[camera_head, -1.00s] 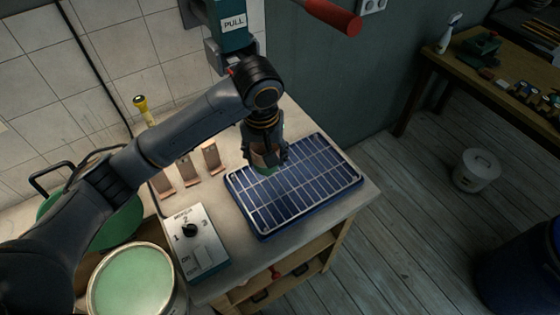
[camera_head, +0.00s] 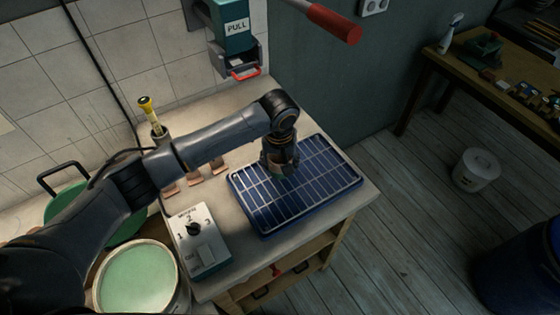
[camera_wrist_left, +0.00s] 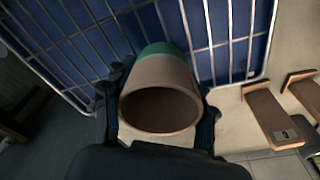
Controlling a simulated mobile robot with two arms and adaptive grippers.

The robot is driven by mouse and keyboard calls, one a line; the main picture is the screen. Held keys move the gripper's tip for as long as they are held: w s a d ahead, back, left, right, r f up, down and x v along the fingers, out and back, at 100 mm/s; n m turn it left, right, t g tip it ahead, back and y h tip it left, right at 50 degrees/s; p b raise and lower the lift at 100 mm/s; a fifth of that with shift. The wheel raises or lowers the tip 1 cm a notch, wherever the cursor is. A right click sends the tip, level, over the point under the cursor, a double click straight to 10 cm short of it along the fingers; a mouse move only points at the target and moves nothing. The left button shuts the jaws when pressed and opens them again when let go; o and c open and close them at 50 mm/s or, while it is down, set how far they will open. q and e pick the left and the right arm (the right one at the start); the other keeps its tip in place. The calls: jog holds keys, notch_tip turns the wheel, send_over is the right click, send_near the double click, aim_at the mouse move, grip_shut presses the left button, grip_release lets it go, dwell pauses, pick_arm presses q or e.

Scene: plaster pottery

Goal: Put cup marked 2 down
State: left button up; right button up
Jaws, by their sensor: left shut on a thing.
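My left gripper (camera_head: 280,166) is shut on a clay-coloured cup with a green band, over the blue drying tray with its pale wire grid (camera_head: 312,200). In the left wrist view the cup (camera_wrist_left: 160,85) sits between the two fingers, its open mouth facing the camera and its green end toward the grid. I cannot tell whether the cup touches the grid. No number shows on it. In the head view the gripper hides most of the cup. My right gripper is not in view.
The rest of the grid (camera_head: 325,165) is empty. Left of it stand a control box with a dial (camera_head: 196,240), small wooden holders (camera_head: 193,178) and a pot of green glaze (camera_head: 138,275). A teal PULL device (camera_head: 237,30) hangs behind.

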pick_arm(q)
jog(key=shift+f, duration=0.15)
jog(key=o, duration=1.2)
jog(key=shift+o, duration=0.2)
jog(key=shift+r, duration=0.5)
notch_tip(320, 180, up, 11)
jog(key=s+b, duration=0.1)
jog(key=b, duration=0.1)
jog(key=shift+s+r, duration=0.15)
jog(key=shift+s, duration=0.1)
